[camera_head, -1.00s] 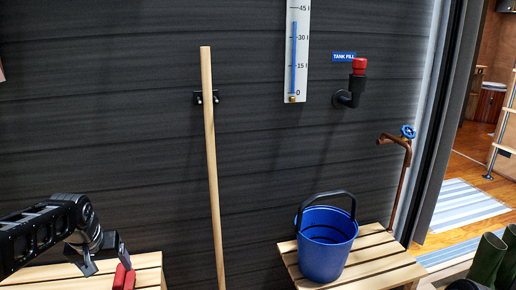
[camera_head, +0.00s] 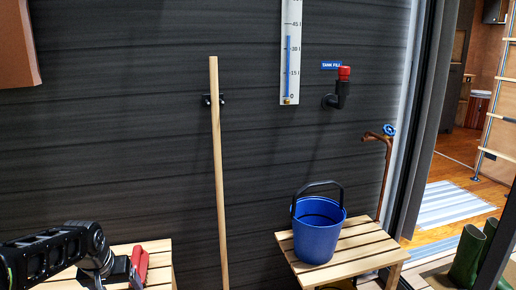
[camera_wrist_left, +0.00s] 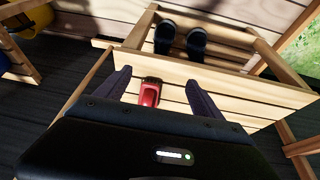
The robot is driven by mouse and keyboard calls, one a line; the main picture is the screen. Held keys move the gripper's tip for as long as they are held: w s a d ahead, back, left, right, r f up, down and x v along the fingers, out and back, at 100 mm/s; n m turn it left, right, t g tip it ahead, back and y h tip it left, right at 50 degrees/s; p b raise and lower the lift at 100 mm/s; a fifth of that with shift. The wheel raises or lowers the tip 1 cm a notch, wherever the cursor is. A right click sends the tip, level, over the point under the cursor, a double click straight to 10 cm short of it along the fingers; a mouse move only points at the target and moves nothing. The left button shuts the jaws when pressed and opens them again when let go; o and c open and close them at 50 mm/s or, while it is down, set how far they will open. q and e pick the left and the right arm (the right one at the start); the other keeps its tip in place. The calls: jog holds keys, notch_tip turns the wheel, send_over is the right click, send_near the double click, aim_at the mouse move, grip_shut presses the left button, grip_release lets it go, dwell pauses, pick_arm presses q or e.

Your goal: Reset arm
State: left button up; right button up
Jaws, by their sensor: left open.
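My left arm comes in at the lower left of the head view. Its gripper (camera_head: 122,272) is over the left slatted bench (camera_head: 152,250), beside a red object (camera_head: 140,264) on the slats. In the left wrist view the two dark fingers of the left gripper (camera_wrist_left: 160,88) are spread apart. The red object (camera_wrist_left: 150,92) shows between them, beyond the wrist housing, and I see no grip on it. My right gripper is in neither view.
A blue bucket (camera_head: 318,240) stands on the right slatted bench (camera_head: 362,246). A wooden pole (camera_head: 217,170) leans upright at the wall. A copper tap (camera_head: 386,160), green boots (camera_head: 467,256) and an open doorway are at right. Dark shoes (camera_wrist_left: 196,42) show in the wrist view.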

pick_arm(q)
jog(key=s+d+f+m+g+h, duration=0.1)
jog(key=s+d+f+h, duration=0.15)
jog(key=d+f, duration=0.75)
jog(key=s+d+f+m+h, duration=0.1)
jog(key=s+d+f, duration=0.2)
jog(key=d+f, duration=0.65)
jog(key=s+d+f+g+h, duration=0.1)
jog(key=s+d+f, duration=0.5)
jog(key=s, duration=0.4)
jog(key=s+d+f+g, duration=0.1)
jog(key=s+d+f, duration=0.4)
jog(key=s+f, duration=0.4)
notch_tip(320, 180, up, 33)
jog(key=s+d+p, duration=0.1)
jog(key=p, duration=3.1)
jog(key=shift+s, duration=0.3)
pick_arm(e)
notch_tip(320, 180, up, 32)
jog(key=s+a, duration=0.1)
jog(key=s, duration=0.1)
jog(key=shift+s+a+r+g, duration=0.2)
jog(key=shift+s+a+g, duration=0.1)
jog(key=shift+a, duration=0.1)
pick_arm(q)
jog(key=shift+f+h, duration=0.15)
jog(key=shift+h, duration=0.1)
